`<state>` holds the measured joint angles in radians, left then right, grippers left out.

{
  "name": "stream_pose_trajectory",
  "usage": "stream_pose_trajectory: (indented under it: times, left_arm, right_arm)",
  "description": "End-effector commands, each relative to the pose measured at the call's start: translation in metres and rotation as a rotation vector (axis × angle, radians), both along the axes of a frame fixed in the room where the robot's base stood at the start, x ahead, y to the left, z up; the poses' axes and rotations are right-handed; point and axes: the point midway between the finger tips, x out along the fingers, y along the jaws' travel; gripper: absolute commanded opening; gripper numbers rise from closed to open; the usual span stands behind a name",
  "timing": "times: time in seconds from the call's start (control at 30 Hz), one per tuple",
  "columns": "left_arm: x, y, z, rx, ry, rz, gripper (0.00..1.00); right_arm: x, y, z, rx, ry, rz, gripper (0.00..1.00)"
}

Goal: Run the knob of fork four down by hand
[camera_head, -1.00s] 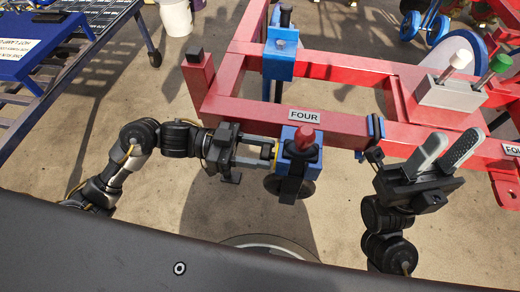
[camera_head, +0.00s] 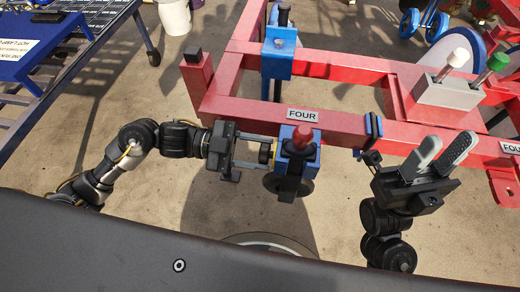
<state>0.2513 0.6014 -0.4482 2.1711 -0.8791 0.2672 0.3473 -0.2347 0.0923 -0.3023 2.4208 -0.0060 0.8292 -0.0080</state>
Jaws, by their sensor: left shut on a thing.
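Fork four is a blue block (camera_head: 313,152) with a red cap (camera_head: 302,138) and a black wheel (camera_head: 276,185), on the red frame below the label FOUR (camera_head: 303,115). A small dark knob (camera_head: 265,153) with a trace of yellow is at the block's left side. My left gripper (camera_head: 264,152) comes in from the left, its fingers shut around the knob, which they partly hide. My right gripper (camera_head: 442,154) is at the right, fingers pointing up and apart, empty.
The red frame (camera_head: 335,119) runs behind both grippers. A blue rack (camera_head: 40,62) is at the far left.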

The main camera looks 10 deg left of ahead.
Motion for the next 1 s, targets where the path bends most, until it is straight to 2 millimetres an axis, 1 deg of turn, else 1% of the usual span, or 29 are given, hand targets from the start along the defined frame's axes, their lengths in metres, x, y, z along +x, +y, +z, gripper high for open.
stream_pose_trajectory:
  times: [0.27,0.7,0.73,0.9,1.0]
  left_arm:
    - [0.0004,0.0007,0.0005,0.0,-0.083,0.0,0.19]
    - [0.0004,0.0005,0.0008,-0.001,-0.094,-0.001,0.19]
    - [0.0004,0.0005,0.0008,-0.001,-0.094,-0.001,0.43]
    - [0.0002,-0.0002,0.0004,0.0,-0.093,-0.002,0.64]
    - [0.0002,-0.0006,0.0003,0.0,-0.092,-0.002,0.64]
  right_arm:
    - [0.0013,0.0001,0.005,0.006,-0.02,-0.003,0.36]
    - [0.0009,-0.0001,0.0057,0.014,-0.019,-0.004,0.36]
    - [0.0008,0.0,0.0055,0.014,-0.018,-0.004,0.36]
    - [0.0006,0.0001,0.0046,0.008,-0.016,-0.002,0.36]
    - [0.0005,0.0001,0.0041,0.005,-0.015,-0.002,0.36]
